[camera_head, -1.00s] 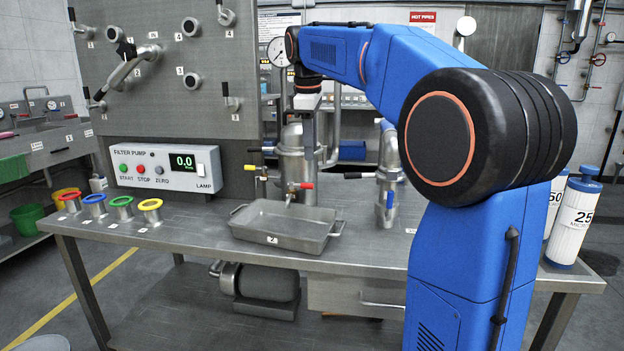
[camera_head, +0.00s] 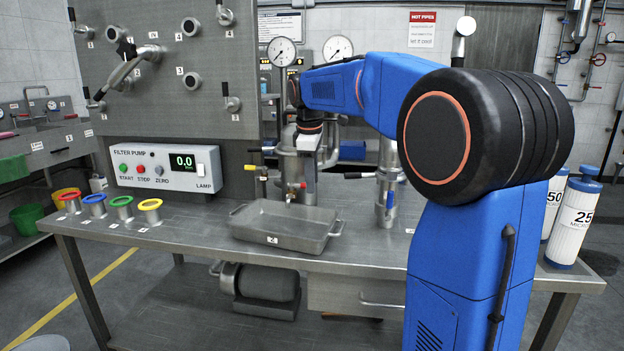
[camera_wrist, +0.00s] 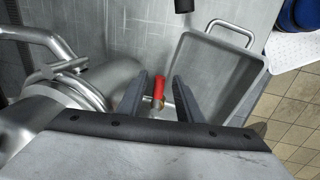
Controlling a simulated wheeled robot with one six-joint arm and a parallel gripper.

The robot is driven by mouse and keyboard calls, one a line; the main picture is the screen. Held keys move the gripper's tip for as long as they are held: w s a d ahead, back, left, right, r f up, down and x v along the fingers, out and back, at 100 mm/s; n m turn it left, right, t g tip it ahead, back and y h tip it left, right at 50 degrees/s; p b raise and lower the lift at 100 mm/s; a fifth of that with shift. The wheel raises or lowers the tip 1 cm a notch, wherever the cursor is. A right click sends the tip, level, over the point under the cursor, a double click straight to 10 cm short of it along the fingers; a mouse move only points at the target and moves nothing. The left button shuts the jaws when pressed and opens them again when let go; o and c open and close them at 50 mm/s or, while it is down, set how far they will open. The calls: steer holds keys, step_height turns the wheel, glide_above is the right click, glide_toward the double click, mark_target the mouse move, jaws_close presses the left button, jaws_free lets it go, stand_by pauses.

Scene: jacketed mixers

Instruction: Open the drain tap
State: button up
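The drain tap has a red handle (camera_head: 302,185) and sits low on the front of the steel filter housing, above the tray's back edge. In the wrist view the red handle (camera_wrist: 159,88) points up the picture and lies between my two fingers. My gripper (camera_wrist: 155,92) is open around the handle, with a gap showing on either side of it. In the head view my gripper (camera_head: 307,190) points down beside the tap, and its body hides part of the housing.
A steel tray (camera_head: 280,240) stands on the bench below the tap. A yellow-tipped lever (camera_head: 262,170) is left of the housing and a black-handled one (camera_head: 357,175) right. A second steel housing (camera_head: 387,200) stands at right.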

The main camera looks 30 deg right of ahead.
jaws_close()
steer(key=shift+s+a+m, duration=0.1)
steer(key=shift+m, duration=0.2)
steer(key=shift+s+a+m+g+h, duration=0.25)
steer(key=shift+a+m, duration=0.35)
steer(key=shift+m, duration=0.6)
steer(key=shift+s+a+m+g+h, duration=0.15)
steer(key=shift+s+a+m, duration=0.3)
steer(key=shift+m, duration=0.75)
steer(key=shift+s+a+m+g+h, duration=0.1)
steer(key=shift+s+a+m+g, duration=0.1)
steer(key=shift+a+m, duration=0.75)
steer(key=shift+d+m, duration=0.2)
steer(key=shift+m, duration=0.15)
jaws_free()
